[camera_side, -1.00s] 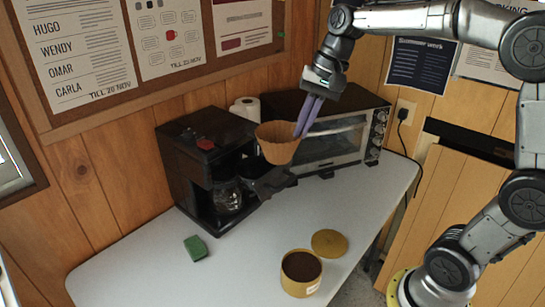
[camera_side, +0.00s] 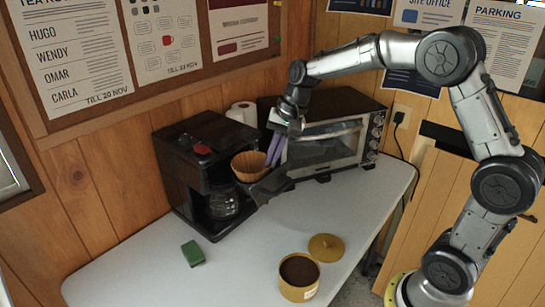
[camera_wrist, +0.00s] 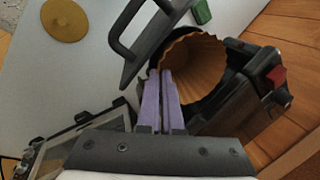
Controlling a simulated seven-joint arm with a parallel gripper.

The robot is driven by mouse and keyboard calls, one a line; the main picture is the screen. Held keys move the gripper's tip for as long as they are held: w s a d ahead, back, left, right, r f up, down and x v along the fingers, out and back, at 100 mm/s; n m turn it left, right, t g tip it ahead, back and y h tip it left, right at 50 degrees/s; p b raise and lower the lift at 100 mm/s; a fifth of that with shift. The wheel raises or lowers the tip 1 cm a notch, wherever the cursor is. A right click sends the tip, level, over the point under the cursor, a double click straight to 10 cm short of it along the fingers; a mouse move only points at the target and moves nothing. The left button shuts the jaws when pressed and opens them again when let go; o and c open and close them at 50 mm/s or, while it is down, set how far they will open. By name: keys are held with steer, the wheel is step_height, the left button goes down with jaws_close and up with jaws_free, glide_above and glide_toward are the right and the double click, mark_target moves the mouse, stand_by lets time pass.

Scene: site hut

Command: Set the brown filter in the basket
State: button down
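The brown filter (camera_side: 249,167) is a fluted paper cup, roughly upright with its mouth up, at the front of the black coffee maker (camera_side: 190,160). My gripper (camera_side: 273,150) has its purple fingers close together on the filter's right edge. In the wrist view the fingertips (camera_wrist: 166,78) pinch the wall of the filter (camera_wrist: 195,68). The black basket (camera_side: 268,187) is swung out, its handle pointing right. The handle loop (camera_wrist: 133,48) shows in the wrist view. The filter is right at the basket; I cannot tell how far inside it sits. The basket's interior is hidden.
A glass carafe (camera_side: 223,202) stands in the coffee maker below the basket. A toaster oven (camera_side: 325,148) is close behind my gripper. An open coffee tin (camera_side: 299,280), its lid (camera_side: 326,247) and a green sponge (camera_side: 193,253) lie on the table (camera_side: 240,262). The table's middle is clear.

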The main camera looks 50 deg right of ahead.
steer(key=shift+f, duration=0.3)
steer(key=c, duration=1.4)
jaws_free()
steer(key=shift+o, duration=0.2)
steer(key=shift+r, duration=0.25)
steer(key=v, duration=1.1)
steer(key=s+a+r+n+t+h, duration=0.1)
steer(key=s+a+n, duration=0.1)
steer(key=s, duration=0.4)
steer(key=s+a+r+n, duration=0.1)
steer(key=s+a+n, duration=0.15)
steer(key=s, duration=0.45)
steer(key=s+f+n+t, duration=0.1)
steer(key=s+f+n, duration=0.2)
steer(key=s, duration=0.3)
steer(key=s+f+n+h, duration=0.1)
steer(key=s+f+n, duration=0.2)
steer(key=s, duration=0.3)
steer(key=shift+a+f+t, duration=0.4)
steer(key=shift+f, duration=0.1)
